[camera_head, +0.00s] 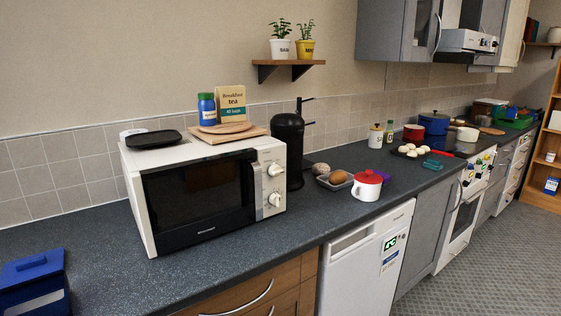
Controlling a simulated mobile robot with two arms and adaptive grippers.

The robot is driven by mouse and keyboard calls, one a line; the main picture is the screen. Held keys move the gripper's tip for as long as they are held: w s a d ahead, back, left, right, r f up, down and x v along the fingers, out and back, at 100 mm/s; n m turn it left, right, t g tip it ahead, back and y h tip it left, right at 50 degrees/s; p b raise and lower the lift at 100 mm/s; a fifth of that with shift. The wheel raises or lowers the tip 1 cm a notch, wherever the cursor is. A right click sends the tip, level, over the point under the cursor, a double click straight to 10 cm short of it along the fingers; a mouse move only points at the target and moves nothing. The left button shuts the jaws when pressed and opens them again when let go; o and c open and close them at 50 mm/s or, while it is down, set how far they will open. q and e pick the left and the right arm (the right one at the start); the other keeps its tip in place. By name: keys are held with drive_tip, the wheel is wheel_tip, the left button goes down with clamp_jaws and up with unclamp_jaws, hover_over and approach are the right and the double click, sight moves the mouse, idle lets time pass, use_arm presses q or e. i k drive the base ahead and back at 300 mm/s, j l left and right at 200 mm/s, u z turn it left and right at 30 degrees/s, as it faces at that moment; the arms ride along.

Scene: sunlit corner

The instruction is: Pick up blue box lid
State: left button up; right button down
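A blue box (58,295) stands on the dark countertop at the lower left corner of the head view, partly cut off by the picture's edges. Its blue lid (47,270) lies on top and looks closed, with a small raised handle on it. A pale label shows on the box's front. Neither of my grippers is in view, so their positions relative to the lid do not show.
A white microwave (198,200) stands right of the box, with bare countertop (105,265) between them. A black coffee machine (288,140) and a red-lidded white pot (368,186) stand farther right. The floor (480,265) at right is clear.

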sight(23, 269)
drive_tip(key=u, duration=1.6)
